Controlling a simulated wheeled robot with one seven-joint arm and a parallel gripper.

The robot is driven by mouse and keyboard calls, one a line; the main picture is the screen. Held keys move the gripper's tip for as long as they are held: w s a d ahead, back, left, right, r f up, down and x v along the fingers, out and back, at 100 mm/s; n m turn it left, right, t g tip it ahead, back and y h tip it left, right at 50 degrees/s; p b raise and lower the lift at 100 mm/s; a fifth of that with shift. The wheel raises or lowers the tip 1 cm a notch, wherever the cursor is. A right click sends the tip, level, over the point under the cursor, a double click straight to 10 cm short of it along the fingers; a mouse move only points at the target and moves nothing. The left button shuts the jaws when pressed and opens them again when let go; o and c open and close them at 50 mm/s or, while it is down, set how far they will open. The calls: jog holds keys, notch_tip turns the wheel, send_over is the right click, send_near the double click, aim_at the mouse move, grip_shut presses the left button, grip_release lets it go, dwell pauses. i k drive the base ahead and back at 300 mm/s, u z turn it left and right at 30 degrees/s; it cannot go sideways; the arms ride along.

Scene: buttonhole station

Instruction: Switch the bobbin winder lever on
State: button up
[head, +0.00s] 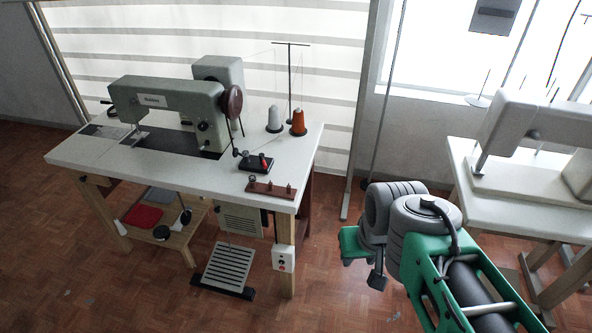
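The bobbin winder (256,162) is a small black block on the white table top, near the front right of the sewing machine.
The sewing machine (170,100) stands behind the winder. Grey (274,118) and orange (298,121) thread cones and a thread stand (290,80) are close by. A brown strip with pegs (271,189) lies at the front edge. A second machine table (530,190) is at right. Floor between is open.

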aim_at(261, 155)
jog(key=u, duration=0.65)
jog(key=i, duration=0.9)
jog(key=z, duration=0.2)
jog(key=k, duration=0.7)
jog(key=u, duration=0.45)
jog(key=i, duration=1.1)
jog(key=u, duration=0.3)
